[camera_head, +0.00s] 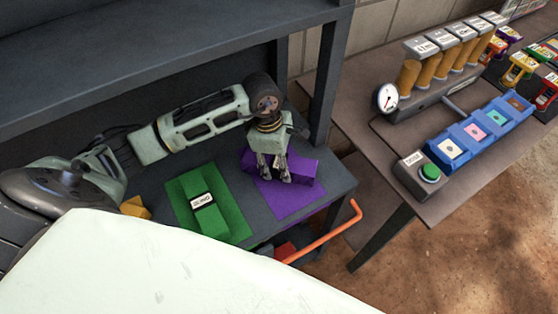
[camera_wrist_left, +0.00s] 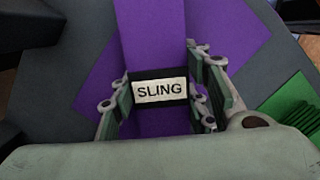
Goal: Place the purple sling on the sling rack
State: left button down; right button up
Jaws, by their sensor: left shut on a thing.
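The purple sling (camera_head: 302,168) is a folded purple bundle over a purple mat (camera_head: 290,198) on the dark grey shelf. In the left wrist view the purple sling (camera_wrist_left: 152,35) runs up the picture, with a black band and a white SLING label. My left gripper (camera_head: 272,180) points down and is shut on the sling at its middle. Its fingers (camera_wrist_left: 160,92) lie on both sides of the label. I cannot tell whether the sling touches the mat. No label names the sling rack; the shelf unit (camera_head: 335,70) bears the coloured mats. My right gripper is not in view.
A green sling (camera_head: 197,185) lies on a green mat (camera_head: 235,220) left of the purple one. A yellow thing (camera_head: 136,207) is farther left. An orange bar (camera_head: 328,236) juts out at the shelf's front. A bench (camera_head: 450,195) with a blue tray stands right.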

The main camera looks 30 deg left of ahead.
aim_at(275, 160)
pick_arm(q)
jog(key=c, duration=1.4)
grip_release()
jog(key=shift+f, duration=0.1)
jog(key=o, duration=0.4)
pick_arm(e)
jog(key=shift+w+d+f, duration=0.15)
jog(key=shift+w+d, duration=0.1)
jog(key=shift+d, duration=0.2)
pick_arm(q)
jog(key=shift+r, duration=0.3)
jog(key=r, duration=0.2)
jog(key=r+b, duration=0.1)
jog(key=r, duration=0.1)
jog(key=a+r, duration=0.1)
jog(key=r, duration=0.1)
jog(key=shift+s+r, duration=0.1)
jog(key=shift+r, duration=0.45)
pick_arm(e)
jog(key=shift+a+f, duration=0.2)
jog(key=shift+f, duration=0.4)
